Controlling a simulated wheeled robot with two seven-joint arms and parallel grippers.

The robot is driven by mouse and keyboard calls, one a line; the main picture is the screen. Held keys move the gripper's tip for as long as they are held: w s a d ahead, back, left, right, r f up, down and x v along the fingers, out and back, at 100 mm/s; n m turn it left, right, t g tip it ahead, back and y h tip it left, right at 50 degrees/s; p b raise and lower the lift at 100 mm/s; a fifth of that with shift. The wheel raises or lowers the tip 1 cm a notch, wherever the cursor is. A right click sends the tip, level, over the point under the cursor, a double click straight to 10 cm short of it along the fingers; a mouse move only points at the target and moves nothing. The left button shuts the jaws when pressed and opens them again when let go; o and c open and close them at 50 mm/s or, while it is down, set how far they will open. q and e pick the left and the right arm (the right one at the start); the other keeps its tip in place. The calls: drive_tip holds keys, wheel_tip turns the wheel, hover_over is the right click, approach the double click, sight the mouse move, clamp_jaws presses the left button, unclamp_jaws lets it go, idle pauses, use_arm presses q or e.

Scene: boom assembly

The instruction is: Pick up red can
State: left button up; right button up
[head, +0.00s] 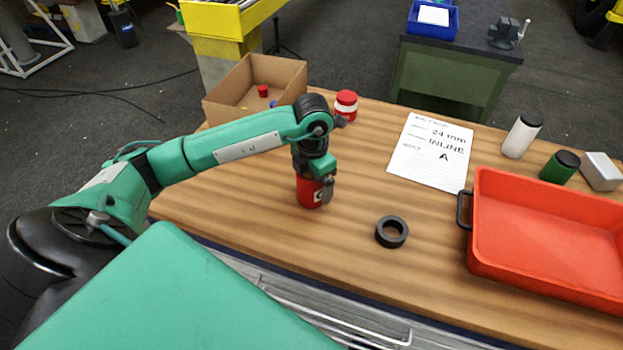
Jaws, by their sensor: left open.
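A red can (307,196) stands upright on the wooden table near its front left. My left gripper (318,192) is directly above and around the can, pointing down, with its fingers at the can's upper part. The gripper is open, and it hides the top of the can. I cannot tell whether the fingers touch it. A second red can-like item (346,104) with a white band stands farther back, behind my left wrist. My right gripper is not in view.
A black ring (391,232) lies right of the can. A red-orange tray (545,225) fills the right. A paper sheet (432,152), white bottle (521,137), green can (559,168) and white block (601,172) lie farther back. A cardboard box (226,107) holds small items. The table's middle is clear.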

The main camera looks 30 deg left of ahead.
use_arm(q)
drive_tip(key=c, duration=1.2)
drive_tip(key=shift+c, duration=0.2)
drive_tip(key=shift+r, duration=0.1)
drive_tip(key=shift+w+r+b, duration=0.1)
drive_tip(key=shift+r+b, duration=0.2)
drive_tip(key=shift+r, duration=0.2)
wheel_tip(320, 180, up, 7)
drive_tip(key=b, duration=0.2)
drive_tip(key=shift+r+b, duration=0.15)
drive_tip(key=shift+b, duration=0.15)
wheel_tip(320, 180, up, 12)
drive_tip(key=shift+f, duration=0.25)
